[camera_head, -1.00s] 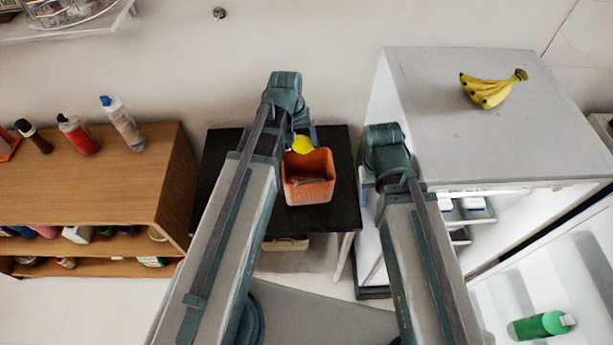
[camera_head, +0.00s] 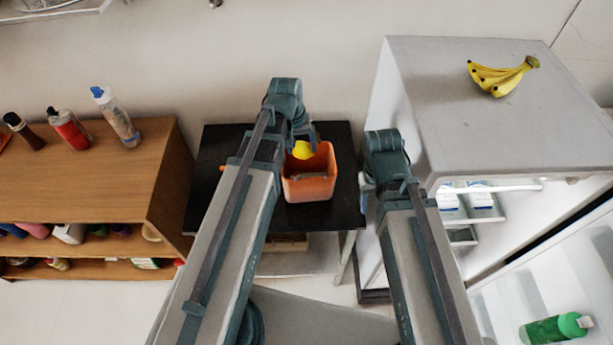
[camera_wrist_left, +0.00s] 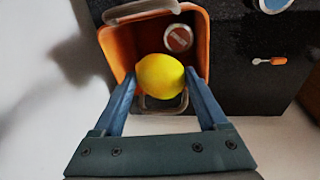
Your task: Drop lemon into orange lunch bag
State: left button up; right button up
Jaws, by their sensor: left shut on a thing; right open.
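The yellow lemon (camera_wrist_left: 161,76) is between the fingers of my left gripper (camera_wrist_left: 160,82), which is shut on it. In the left wrist view the lemon is in front of the opening of the orange lunch bag (camera_wrist_left: 118,42). In the head view the lemon (camera_head: 302,150) shows at the bag's upper left rim, and the orange lunch bag (camera_head: 309,189) stands open on the black table. Something round and dark red lies inside the bag. My right gripper (camera_head: 368,190) is open, to the right of the table; its fingers are mostly hidden.
The black table (camera_head: 225,150) stands between a wooden shelf (camera_head: 150,170) with bottles and a white fridge (camera_head: 420,110) with bananas (camera_head: 500,77) on top. A small orange-handled item (camera_wrist_left: 270,61) and a round blue item (camera_wrist_left: 272,4) lie beside the bag.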

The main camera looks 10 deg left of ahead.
pick_arm(q)
jog(key=o, duration=1.3)
jog(key=shift+r, duration=0.15)
jog(key=r+p, duration=0.4)
jog(key=s+a+r+p, duration=0.1)
jog(key=r+p, duration=0.8)
jog(key=shift+s+a+r+p, duration=0.2)
jog(key=shift+s+a+p, duration=0.1)
jog(key=shift+s, duration=0.1)
jog(key=s+d+f+m+y+b, duration=0.1)
jog(key=s+d+f+m+b, duration=0.1)
jog(key=s+d+f+b, duration=0.2)
jog(key=s+d+f+m+g+b, duration=0.1)
jog(key=s+d+f+m+b, duration=0.1)
jog(key=s+d+f+b, duration=0.2)
jog(key=s+d+f+m+y+b, duration=0.1)
jog(key=s+d+f+b, duration=0.3)
jog(key=f+b, duration=0.4)
jog(key=shift+s+d+m+g+y, duration=0.1)
jog(key=shift+m+g+y, duration=0.25)
jog(key=shift+m, duration=0.55)
